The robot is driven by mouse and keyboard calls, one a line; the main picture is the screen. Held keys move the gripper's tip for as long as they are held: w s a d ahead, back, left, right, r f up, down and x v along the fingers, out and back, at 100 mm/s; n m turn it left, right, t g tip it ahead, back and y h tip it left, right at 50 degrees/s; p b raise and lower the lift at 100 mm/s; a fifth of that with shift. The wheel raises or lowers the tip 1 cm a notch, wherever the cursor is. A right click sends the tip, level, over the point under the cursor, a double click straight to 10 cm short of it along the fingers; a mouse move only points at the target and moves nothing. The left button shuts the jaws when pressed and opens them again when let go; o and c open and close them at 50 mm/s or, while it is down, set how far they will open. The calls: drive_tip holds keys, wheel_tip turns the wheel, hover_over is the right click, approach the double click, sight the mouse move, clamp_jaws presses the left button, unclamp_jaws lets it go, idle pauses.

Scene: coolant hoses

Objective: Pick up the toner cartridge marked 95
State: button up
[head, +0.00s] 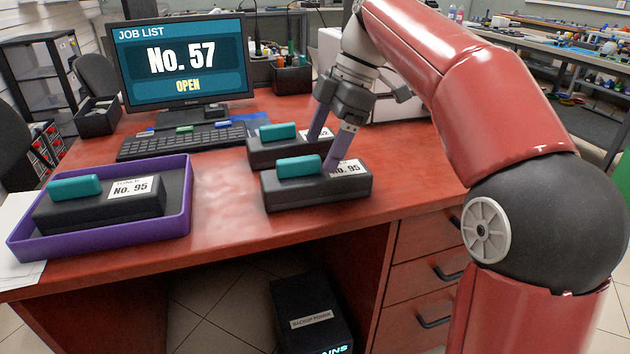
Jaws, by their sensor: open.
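A black toner cartridge marked No. 95 (300,193) with a teal block on top lies at the desk's front edge. Another black cartridge marked No. 95 (90,214), also with a teal block, lies in a purple tray (187,212) at the left. A third cartridge (262,155) lies just behind the desk one; its label is mostly hidden by a finger, with a 2 showing at the end. My gripper (325,149) is open. Its purple fingers point down at the two desk cartridges, one finger overlapping each in the picture. I cannot tell whether they touch.
A monitor (182,62) reads "JOB LIST No. 57 OPEN". A keyboard (181,140) lies before it. A black bin (97,116) and a pen holder (292,79) flank the monitor. The red desktop (222,195) is clear between tray and cartridges. A backup power box (311,318) stands below.

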sight(316, 156)
drive_tip(key=x, duration=0.5)
drive_tip(key=shift+s+a+f+b, duration=0.2)
drive_tip(key=shift+f+b, duration=0.15)
drive_tip(key=shift+b, duration=0.05)
drive_tip(key=c, duration=1.5)
drive_tip(key=shift+r, duration=0.2)
